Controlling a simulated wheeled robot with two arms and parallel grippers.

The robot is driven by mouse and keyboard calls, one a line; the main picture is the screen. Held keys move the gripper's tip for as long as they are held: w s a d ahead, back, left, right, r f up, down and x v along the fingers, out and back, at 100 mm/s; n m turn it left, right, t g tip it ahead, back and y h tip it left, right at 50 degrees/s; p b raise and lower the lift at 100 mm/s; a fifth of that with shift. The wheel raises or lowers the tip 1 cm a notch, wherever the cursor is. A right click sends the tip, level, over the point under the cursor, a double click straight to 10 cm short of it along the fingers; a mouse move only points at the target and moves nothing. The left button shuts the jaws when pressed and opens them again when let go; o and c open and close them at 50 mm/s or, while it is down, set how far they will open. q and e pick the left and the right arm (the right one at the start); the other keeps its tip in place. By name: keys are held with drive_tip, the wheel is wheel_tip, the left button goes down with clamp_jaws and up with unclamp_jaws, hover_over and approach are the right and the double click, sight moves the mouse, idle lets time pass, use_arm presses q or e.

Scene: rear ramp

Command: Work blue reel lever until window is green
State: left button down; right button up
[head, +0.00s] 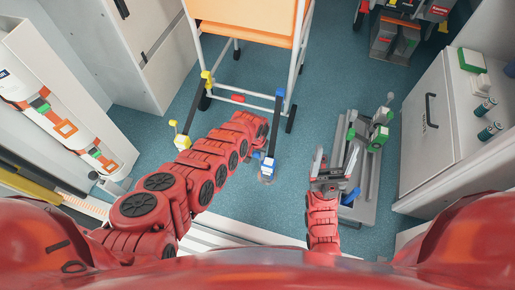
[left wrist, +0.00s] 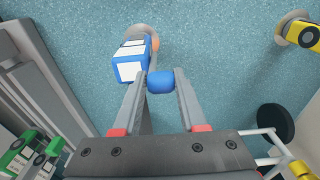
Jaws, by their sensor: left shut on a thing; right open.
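The blue reel (head: 266,164) stands on the floor at the lower end of a strap with a blue upper end. In the left wrist view it is a blue box with white panels (left wrist: 130,62). My left gripper (left wrist: 161,84) is shut on the blue lever knob (left wrist: 160,81), just beside the box. In the head view my left arm reaches in from the left and ends just above the blue reel. I cannot make out the reel's window or its colour. My right gripper (head: 334,168) is open, over the left side of the grey floor frame.
The yellow reel (head: 181,140) stands left of my left arm; it also shows in the left wrist view (left wrist: 305,35). An orange chair (head: 246,20) stands behind both reels. A grey frame with green parts (head: 366,185) lies at right, before a white cabinet (head: 440,125).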

use_arm(q)
drive_tip(key=s+a+f+t+h+p, duration=0.2)
drive_tip(key=s+t+p, duration=0.4)
drive_tip(key=p, duration=0.2)
drive_tip(key=shift+f, duration=0.2)
idle(0.6)
drive_tip(key=shift+c, duration=2.2)
unclamp_jaws()
drive_tip(key=shift+s, duration=0.1)
drive_tip(key=shift+r, duration=0.1)
